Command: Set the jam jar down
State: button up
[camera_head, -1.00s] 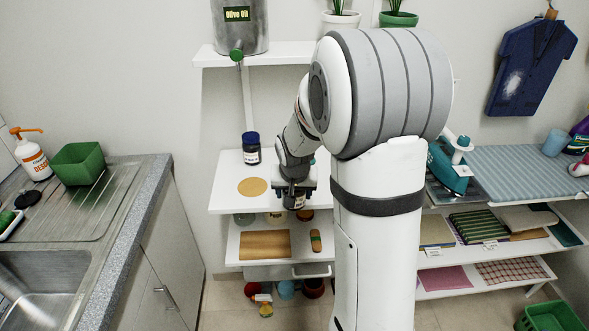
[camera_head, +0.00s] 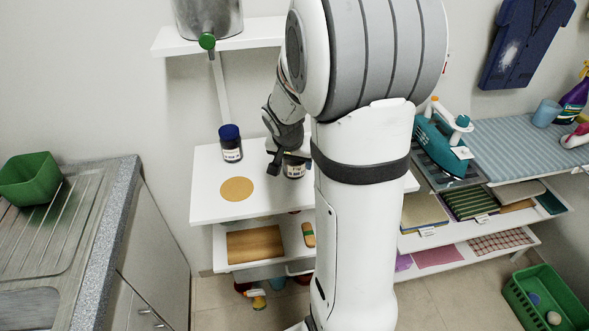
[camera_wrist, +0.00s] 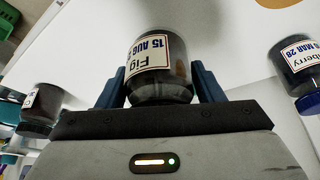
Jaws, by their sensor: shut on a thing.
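My gripper (camera_head: 283,164) is shut on a jam jar (camera_head: 294,169) over the right part of the upper white shelf (camera_head: 215,207). In the wrist view the jar (camera_wrist: 158,66) is between the two blue fingers (camera_wrist: 160,88), with a label reading "Fig" and "15 AUG". The jar looks roughly upright; I cannot tell whether its base touches the shelf. A round tan mat (camera_head: 237,189) lies bare on the shelf, left of the gripper. It shows at the top right edge of the wrist view (camera_wrist: 275,3).
A dark jar with a blue lid (camera_head: 231,145) stands behind the mat; a labelled jar shows at the right in the wrist view (camera_wrist: 299,66). The lower shelf holds a wooden board (camera_head: 256,246). A steel container (camera_head: 208,20) stands on the shelf above.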

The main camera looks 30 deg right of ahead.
aim_at(294, 170)
jog(key=shift+f, duration=1.65)
jog(key=shift+f, duration=0.1)
jog(key=o, duration=1.3)
jog(key=shift+s+b, duration=0.1)
jog(key=shift+b, duration=0.2)
jog(key=shift+c, duration=0.2)
jog(key=shift+a+r, duration=0.1)
jog(key=shift+r, duration=0.45)
jog(key=v, duration=1)
jog(key=s+a+r+n+y, duration=0.1)
jog(key=s+a+n, duration=0.3)
jog(key=s, duration=0.4)
jog(key=s+a+r+n+y, duration=0.1)
jog(key=s+a+n+y, duration=0.1)
jog(key=s+a+n, duration=0.2)
jog(key=s+a, duration=0.3)
jog(key=s, duration=0.1)
jog(key=shift+s+r+n+g+p, duration=0.25)
jog(key=shift+n+g+p, duration=0.05)
